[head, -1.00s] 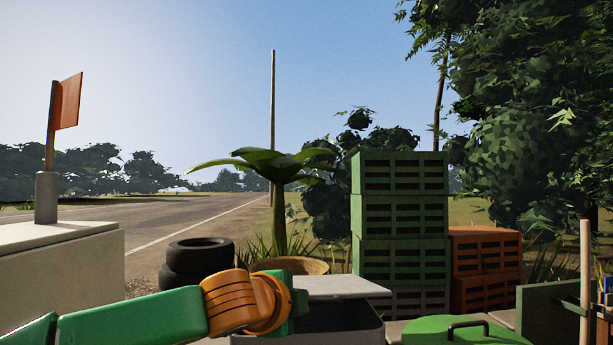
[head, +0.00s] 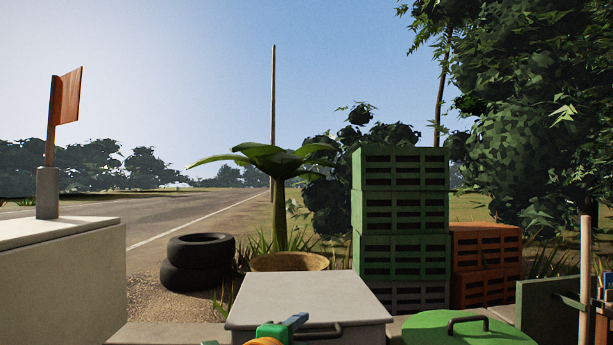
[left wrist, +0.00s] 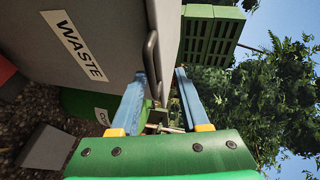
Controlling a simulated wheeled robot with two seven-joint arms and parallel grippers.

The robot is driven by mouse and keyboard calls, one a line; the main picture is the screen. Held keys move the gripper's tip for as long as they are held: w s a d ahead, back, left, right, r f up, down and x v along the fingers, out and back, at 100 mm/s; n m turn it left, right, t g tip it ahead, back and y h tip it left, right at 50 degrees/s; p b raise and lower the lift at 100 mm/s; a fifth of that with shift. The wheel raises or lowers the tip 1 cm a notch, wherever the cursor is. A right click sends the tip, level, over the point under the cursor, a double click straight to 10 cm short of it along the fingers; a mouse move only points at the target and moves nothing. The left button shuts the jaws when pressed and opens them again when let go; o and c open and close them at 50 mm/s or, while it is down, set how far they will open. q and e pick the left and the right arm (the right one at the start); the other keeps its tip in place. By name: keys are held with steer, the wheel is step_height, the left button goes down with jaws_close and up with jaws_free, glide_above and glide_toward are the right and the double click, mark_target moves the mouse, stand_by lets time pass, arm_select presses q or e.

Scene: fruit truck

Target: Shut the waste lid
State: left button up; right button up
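The waste bin's pale grey lid (head: 308,298) lies flat over the bin in the head view, with no opening showing. Its dark bar handle (head: 320,334) is at the near edge. In the left wrist view the grey bin wall carries a WASTE label (left wrist: 75,46), and the handle (left wrist: 151,52) shows just beyond the fingertips. My left gripper (left wrist: 160,72) is open, its two blue fingers apart with nothing held between them. In the head view it is at the lid's near edge, mostly cut off by the frame. I cannot tell if a finger touches the handle. My right gripper is not in view.
A round green lid (head: 468,329) with a handle is to the right. Green crates (head: 400,215) and orange crates (head: 485,262) stand behind. Stacked tyres (head: 198,262) and a potted plant (head: 290,262) are at the back. A pale block (head: 60,275) is at left.

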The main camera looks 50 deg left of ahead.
arm_select(q)
steer(key=shift+s+d, duration=0.2)
steer(key=b+v, duration=0.4)
steer(key=v, duration=0.2)
steer(key=shift+s, duration=0.2)
steer(key=shift+d+r, duration=0.1)
steer(key=shift+d, duration=0.05)
